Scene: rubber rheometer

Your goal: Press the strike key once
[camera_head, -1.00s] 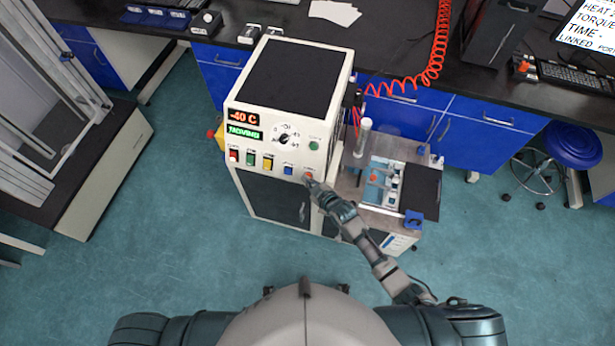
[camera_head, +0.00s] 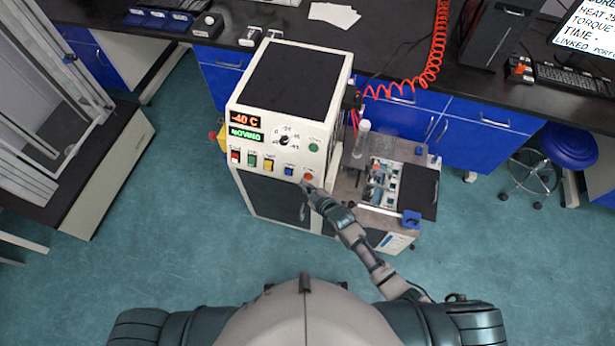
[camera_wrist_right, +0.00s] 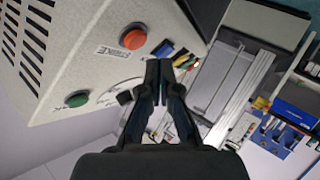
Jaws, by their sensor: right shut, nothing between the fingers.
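The cream machine (camera_head: 285,120) has a sloped front panel with a row of red, green, yellow and blue keys and an orange-red button (camera_head: 308,177) at the right end. My right gripper (camera_head: 306,187) is shut and empty, just below the orange-red button in the head view. In the right wrist view, the shut fingertips (camera_wrist_right: 158,64) appear beside the orange-red button (camera_wrist_right: 133,37) and a blue key (camera_wrist_right: 164,48); contact is unclear. My left gripper is not in view.
The panel displays (camera_head: 246,126) read -40 C and MOVING. A dial (camera_head: 284,140) and a green button (camera_head: 313,147) sit above the keys. A small bench with a fixture (camera_head: 383,185) stands right of the machine. Open floor lies in front.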

